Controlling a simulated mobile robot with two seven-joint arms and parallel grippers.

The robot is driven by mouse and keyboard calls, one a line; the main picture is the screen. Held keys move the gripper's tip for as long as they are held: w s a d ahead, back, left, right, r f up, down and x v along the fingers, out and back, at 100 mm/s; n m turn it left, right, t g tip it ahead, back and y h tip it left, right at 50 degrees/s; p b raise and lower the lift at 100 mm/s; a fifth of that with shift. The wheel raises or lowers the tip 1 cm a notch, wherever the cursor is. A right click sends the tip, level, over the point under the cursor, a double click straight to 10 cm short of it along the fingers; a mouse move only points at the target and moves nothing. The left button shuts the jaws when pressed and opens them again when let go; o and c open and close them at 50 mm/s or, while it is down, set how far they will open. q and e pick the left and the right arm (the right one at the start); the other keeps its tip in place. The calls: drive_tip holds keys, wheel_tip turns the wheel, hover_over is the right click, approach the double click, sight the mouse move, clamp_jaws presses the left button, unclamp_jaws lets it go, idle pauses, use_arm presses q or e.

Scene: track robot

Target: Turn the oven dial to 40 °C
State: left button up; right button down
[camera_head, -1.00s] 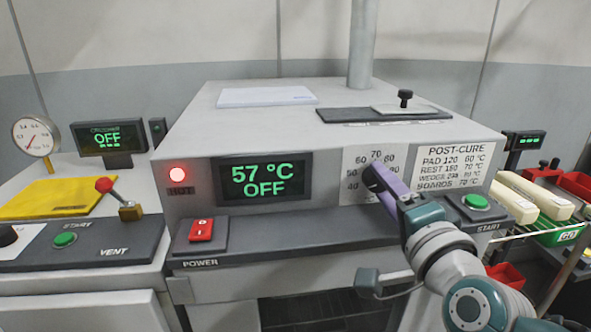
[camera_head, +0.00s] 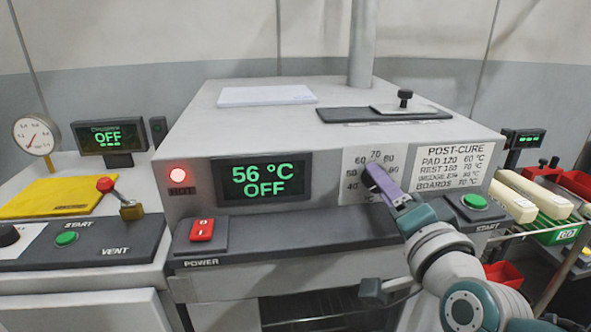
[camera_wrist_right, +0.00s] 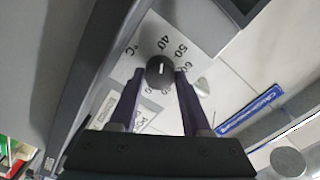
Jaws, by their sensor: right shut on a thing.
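The oven dial (camera_wrist_right: 157,78) is a black round knob with a white mark, on a white scale plate (camera_head: 350,158) on the oven front. My right gripper (camera_wrist_right: 160,73) has its two purple fingers on either side of the knob, shut on it. In the head view my right gripper (camera_head: 373,175) covers most of the dial and part of the scale. The numbers 40 and 50 show beside the knob in the wrist view. I cannot tell exactly which number the mark points to. The oven display (camera_head: 262,178) reads 56 °C and OFF. My left gripper is not in view.
A red power switch (camera_head: 202,229) sits left on the oven ledge, and a green start button (camera_head: 475,202) sits right of my gripper. A red HOT lamp (camera_head: 177,175) is lit. A post-cure chart (camera_head: 452,170) is right of the dial.

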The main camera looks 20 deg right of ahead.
drive_tip(key=shift+c, duration=1.8)
unclamp_jaws()
drive_tip(key=v, duration=1)
drive_tip(key=shift+b, duration=0.45)
drive_tip(key=shift+d, duration=0.1)
